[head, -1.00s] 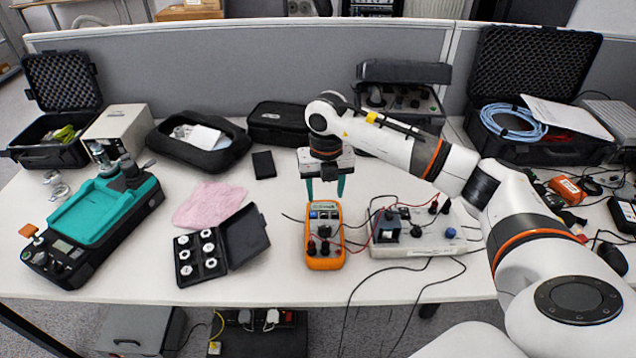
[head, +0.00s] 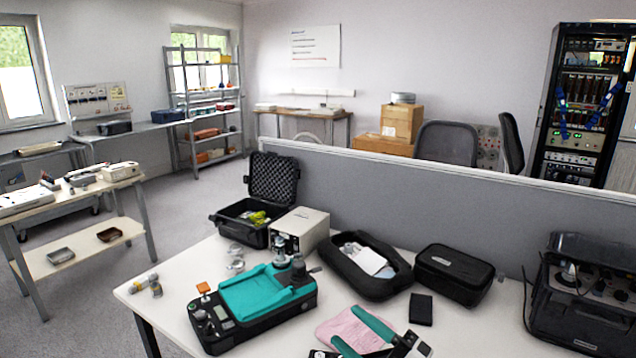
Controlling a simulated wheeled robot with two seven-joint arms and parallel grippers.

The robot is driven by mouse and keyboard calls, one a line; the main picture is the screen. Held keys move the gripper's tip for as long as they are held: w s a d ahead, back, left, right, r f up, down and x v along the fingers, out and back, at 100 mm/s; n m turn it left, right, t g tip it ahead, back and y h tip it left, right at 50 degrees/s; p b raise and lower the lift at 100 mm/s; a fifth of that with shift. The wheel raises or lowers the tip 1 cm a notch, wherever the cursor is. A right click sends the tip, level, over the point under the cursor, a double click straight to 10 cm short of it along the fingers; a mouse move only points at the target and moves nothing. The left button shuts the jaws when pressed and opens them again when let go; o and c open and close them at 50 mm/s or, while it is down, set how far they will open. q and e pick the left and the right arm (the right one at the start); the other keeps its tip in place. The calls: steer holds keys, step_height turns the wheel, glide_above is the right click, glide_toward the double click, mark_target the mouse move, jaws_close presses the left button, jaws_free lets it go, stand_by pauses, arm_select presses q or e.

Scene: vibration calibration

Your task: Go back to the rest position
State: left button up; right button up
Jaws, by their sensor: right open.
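My right gripper (head: 345,325) shows at the bottom edge of the head view. Most of the right arm is outside the picture. My left gripper is not in view.
A teal-topped device (head: 262,294) stands left of the gripper. A black pouch (head: 453,273), an open soft case (head: 352,280) and a small black box (head: 421,309) lie behind it. A grey partition (head: 420,195) borders the table's back. Open floor (head: 80,335) lies left.

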steer(key=d+f+m+t+h, duration=0.3)
steer(key=d+m+t+h, duration=0.4)
steer(key=m+h, duration=0.45)
steer(key=s+d+f+m+g+h, duration=0.3)
steer(key=s+d+f+m+g, duration=0.1)
steer(key=f, duration=0.3)
steer(key=s+d+f+m+g+h, duration=0.3)
steer(key=d+f+m+g, duration=0.1)
steer(key=f+m, duration=0.15)
steer(key=s+f+g+y, duration=0.1)
steer(key=s+f+g, duration=0.4)
steer(key=s, duration=0.3)
steer(key=s+f+g, duration=0.4)
steer(key=s, duration=0.5)
step_height(320, 180, down, 27)
steer(key=s+g, duration=0.2)
steer(key=s+d+f+g, duration=0.1)
steer(key=s+d+f, duration=0.1)
steer(key=s+f, duration=1.3)
steer(key=shift+s+d+f, duration=0.2)
steer(key=shift+s+f, duration=0.05)
steer(key=shift+s, duration=0.35)
steer(key=shift+c, duration=0.5)
